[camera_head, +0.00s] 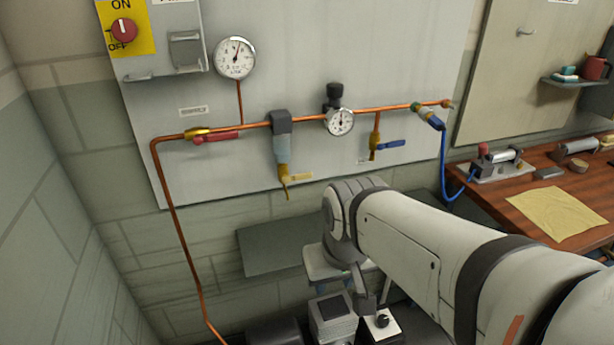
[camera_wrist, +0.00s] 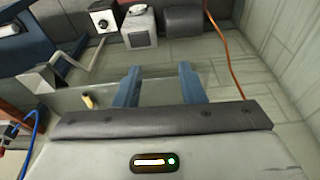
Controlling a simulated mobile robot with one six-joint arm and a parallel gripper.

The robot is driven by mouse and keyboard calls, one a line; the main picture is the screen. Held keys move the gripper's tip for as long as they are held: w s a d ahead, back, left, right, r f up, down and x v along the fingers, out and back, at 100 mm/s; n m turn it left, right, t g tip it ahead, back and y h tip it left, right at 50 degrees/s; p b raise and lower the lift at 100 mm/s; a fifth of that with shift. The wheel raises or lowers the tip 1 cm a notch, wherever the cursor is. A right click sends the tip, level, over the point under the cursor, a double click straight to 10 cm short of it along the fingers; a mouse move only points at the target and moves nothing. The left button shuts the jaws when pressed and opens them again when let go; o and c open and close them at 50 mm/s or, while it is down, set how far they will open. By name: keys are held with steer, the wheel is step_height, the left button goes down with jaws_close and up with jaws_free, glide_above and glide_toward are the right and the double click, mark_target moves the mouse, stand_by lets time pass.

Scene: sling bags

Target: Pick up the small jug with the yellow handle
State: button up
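I cannot make out a small jug with a yellow handle in either view. A small pale yellow piece (camera_wrist: 88,101) shows left of my gripper in the wrist view, but it is too small to tell what it belongs to. My gripper (camera_wrist: 159,82) shows in the wrist view as two blue fingers held wide apart, with nothing between them.
A wooden bench (camera_head: 530,187) with a yellow cloth (camera_head: 557,213) stands right. A grey box (camera_head: 333,318) and a knobbed box (camera_head: 381,323) are low, near my arm.

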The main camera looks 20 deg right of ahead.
steer(key=shift+o, duration=0.2)
